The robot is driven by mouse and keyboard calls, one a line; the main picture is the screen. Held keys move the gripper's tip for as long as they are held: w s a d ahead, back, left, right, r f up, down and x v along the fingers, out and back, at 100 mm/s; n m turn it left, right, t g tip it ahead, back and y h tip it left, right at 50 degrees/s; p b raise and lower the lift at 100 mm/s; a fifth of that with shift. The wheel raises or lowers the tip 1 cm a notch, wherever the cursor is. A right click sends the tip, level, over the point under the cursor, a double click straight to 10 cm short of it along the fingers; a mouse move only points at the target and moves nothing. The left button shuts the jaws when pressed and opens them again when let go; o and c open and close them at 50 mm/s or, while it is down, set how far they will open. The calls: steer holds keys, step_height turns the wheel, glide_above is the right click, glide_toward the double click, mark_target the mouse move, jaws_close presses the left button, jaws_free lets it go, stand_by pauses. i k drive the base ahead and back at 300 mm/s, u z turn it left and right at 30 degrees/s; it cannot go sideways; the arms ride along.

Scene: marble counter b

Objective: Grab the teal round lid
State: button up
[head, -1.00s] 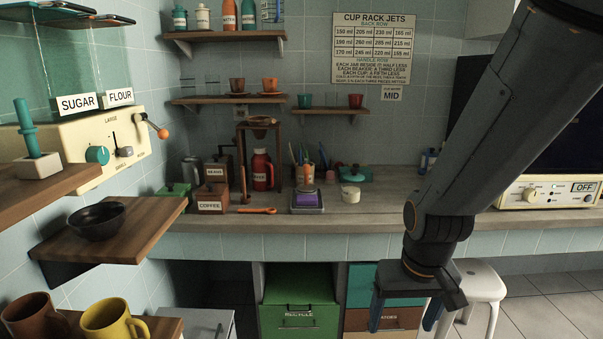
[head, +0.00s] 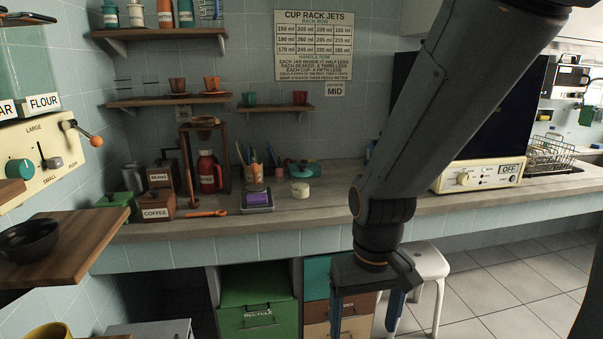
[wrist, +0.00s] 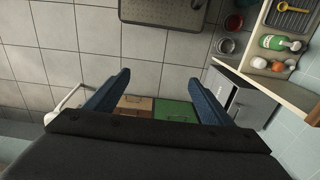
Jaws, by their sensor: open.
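A low teal round piece (head: 306,169), which looks like the lid, lies on the back of the counter behind a small white cup (head: 300,190). It is small here, and I cannot tell whether it sits on a pot. My gripper (head: 366,312) hangs in front of the counter, below its top and well short of the teal piece. Its two blue fingers are apart with nothing between them. In the wrist view my gripper (wrist: 160,82) points down at the tiled floor, and the teal piece is not in that view.
The counter (head: 330,208) holds a purple-topped scale (head: 257,200), a pen holder (head: 254,172), a red flask (head: 208,172) and a coffee box (head: 158,205). A white stool (head: 428,262) stands beside my gripper. Drawers and a green recycle bin (head: 258,300) are below. Counter right of the cup is clear.

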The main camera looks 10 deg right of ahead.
mark_target(302, 172)
steer(key=z, duration=0.4)
steer(key=i, duration=1.7)
steer(key=z, duration=0.1)
